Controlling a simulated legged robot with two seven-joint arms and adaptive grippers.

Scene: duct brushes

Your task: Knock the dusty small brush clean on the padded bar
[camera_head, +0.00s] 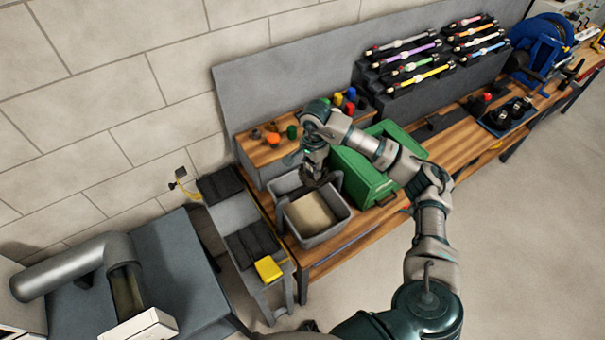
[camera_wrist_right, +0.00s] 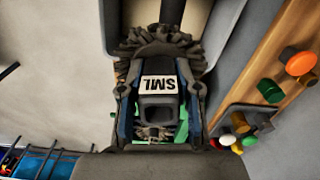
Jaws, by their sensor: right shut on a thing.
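My right gripper (camera_head: 316,170) is over the grey bin and shut on the small brush (camera_head: 318,182). In the right wrist view the gripper (camera_wrist_right: 160,125) grips the brush (camera_wrist_right: 160,45) at a block with a white "SML" label. Its dark, ragged bristles spread out beyond the fingers. How much dust they carry is too small to tell. A dark bar (camera_wrist_right: 178,12) shows past the bristles in the wrist view; I cannot tell whether it is the padded bar or whether the brush touches it. My left gripper is not in view.
The grey bin (camera_head: 325,238) has a tan bottom and stands on the wooden bench. A green box (camera_head: 358,180) is close at its right. A grey cart (camera_head: 232,215) with dark pads and a yellow item (camera_head: 268,269) stands at its left. Coloured caps (camera_head: 350,95) are behind.

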